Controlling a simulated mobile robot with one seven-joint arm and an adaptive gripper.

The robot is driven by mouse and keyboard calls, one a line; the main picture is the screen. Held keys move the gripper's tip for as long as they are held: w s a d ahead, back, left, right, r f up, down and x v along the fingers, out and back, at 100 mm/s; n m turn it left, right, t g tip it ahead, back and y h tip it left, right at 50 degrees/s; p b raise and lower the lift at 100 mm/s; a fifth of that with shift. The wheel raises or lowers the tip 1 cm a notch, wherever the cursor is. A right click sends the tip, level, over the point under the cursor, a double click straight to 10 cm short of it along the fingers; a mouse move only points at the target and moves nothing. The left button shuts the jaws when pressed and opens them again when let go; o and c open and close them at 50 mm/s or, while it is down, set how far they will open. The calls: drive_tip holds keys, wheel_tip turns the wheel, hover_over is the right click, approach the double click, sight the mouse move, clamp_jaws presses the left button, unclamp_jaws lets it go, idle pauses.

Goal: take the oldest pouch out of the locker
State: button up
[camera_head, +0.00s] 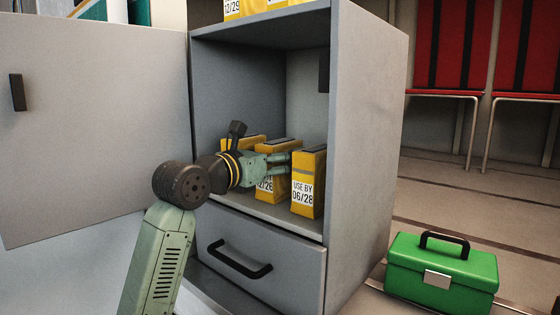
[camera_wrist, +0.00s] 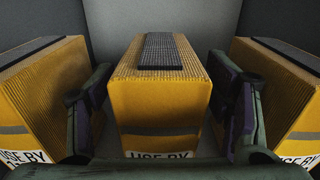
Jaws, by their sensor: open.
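The grey locker (camera_head: 365,130) stands open in the head view. Three yellow pouches stand upright in a row in its open compartment. The right pouch (camera_head: 308,170) reads "USE BY 06/28". The middle pouch (camera_head: 272,199) has a partly hidden label ending in "26". The left pouch (camera_head: 243,142) is mostly hidden behind my arm, its date unseen. My gripper (camera_head: 278,164) is inside the compartment, open. In the wrist view, the fingers of my gripper (camera_wrist: 160,100) stand either side of the middle pouch (camera_wrist: 158,105), with small gaps; the left pouch (camera_wrist: 45,95) and right pouch (camera_wrist: 280,95) lie outside them.
More yellow pouches (camera_head: 250,8) stand on the surface above. The locker door (camera_head: 95,120) is swung open to the left. A shut drawer (camera_head: 265,275) is below the compartment. A green toolbox (camera_head: 440,272) sits on the floor at right, before red seats (camera_head: 440,50).

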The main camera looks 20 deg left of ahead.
drive_tip(key=shift+w, duration=0.25)
drive_tip(key=shift+c, duration=0.4)
clamp_jaws()
idle(0.4)
